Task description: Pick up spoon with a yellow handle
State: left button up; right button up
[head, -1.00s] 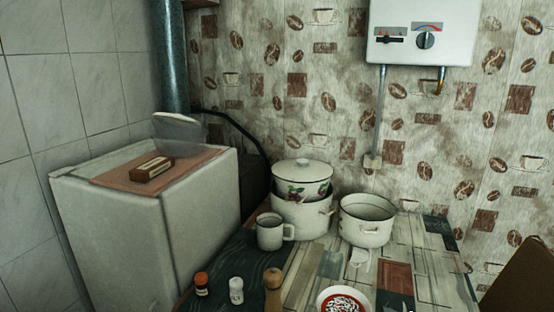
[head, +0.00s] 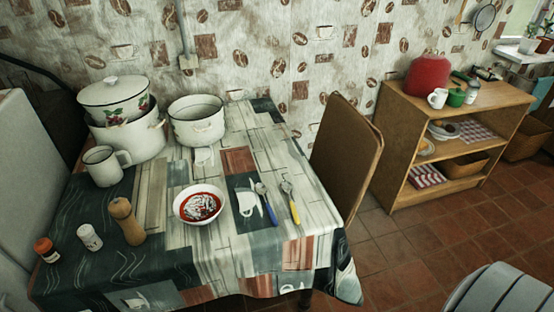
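A spoon or fork with a yellow handle (head: 294,212) lies on the table (head: 250,250), right of the bowl. Its metal head (head: 286,186) points to the back of the table; I cannot tell the head's exact shape. A utensil with a blue handle (head: 271,213) lies just left of it, close and nearly parallel, not touching at the handles. Neither of my grippers shows in the head view.
A bowl (head: 200,204) with red and white food stands left of the utensils. Enamel pots (head: 196,125), a mug (head: 103,166) and shakers (head: 90,238) stand farther left. A chair (head: 345,155) is at the table's right side. A wooden shelf (head: 400,125) stands beyond; tiled floor is clear between.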

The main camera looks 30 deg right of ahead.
aim_at(286, 186)
jog(key=z, duration=1.05)
